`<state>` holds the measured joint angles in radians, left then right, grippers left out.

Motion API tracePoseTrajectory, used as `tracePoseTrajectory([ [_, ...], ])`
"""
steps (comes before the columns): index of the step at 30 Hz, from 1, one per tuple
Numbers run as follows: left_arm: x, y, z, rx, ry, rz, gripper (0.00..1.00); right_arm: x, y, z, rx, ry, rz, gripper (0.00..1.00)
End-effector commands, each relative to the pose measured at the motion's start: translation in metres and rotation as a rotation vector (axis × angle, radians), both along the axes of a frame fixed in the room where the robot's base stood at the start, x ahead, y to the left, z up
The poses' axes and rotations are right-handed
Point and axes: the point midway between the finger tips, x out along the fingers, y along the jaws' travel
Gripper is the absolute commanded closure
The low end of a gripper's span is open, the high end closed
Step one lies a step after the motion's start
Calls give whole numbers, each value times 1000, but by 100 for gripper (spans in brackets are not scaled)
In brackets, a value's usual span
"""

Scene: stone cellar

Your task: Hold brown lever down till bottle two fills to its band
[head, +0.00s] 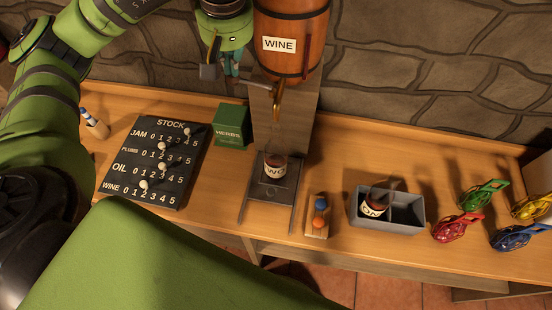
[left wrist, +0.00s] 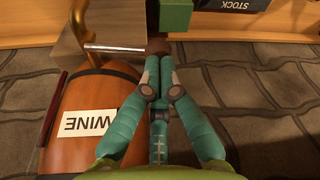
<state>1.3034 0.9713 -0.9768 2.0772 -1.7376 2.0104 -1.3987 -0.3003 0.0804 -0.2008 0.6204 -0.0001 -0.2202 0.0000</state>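A wooden barrel (head: 291,35) labelled WINE stands above the table, with a brass spout (head: 277,103). Below the spout a bottle (head: 275,166) with a white label stands upright on a dark platform; its band and fill level are too small to tell. The lever arm runs left from the barrel; its brown end (left wrist: 158,46) shows in the left wrist view just beyond my left gripper's fingertips. My left gripper (head: 235,80) has its teal fingers together at that end; contact cannot be told. A second bottle (head: 374,204) leans in the grey tray's left compartment. My right gripper is not in view.
The grey tray (head: 388,226) has an empty right compartment. A STOCK board (head: 133,157) and green HERBS box (head: 230,127) sit left. Several coloured objects (head: 462,223) lie at right.

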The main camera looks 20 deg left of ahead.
Motion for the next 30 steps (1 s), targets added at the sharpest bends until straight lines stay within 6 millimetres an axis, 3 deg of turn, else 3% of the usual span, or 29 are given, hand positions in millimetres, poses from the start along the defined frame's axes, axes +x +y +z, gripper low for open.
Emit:
tracePoseTrajectory([
  [20, 0, 0, -23, -1, 1, -1, 100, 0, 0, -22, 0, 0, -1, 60],
  [30, 0, 0, -21, -1, 1, -1, 100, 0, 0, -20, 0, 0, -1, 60],
])
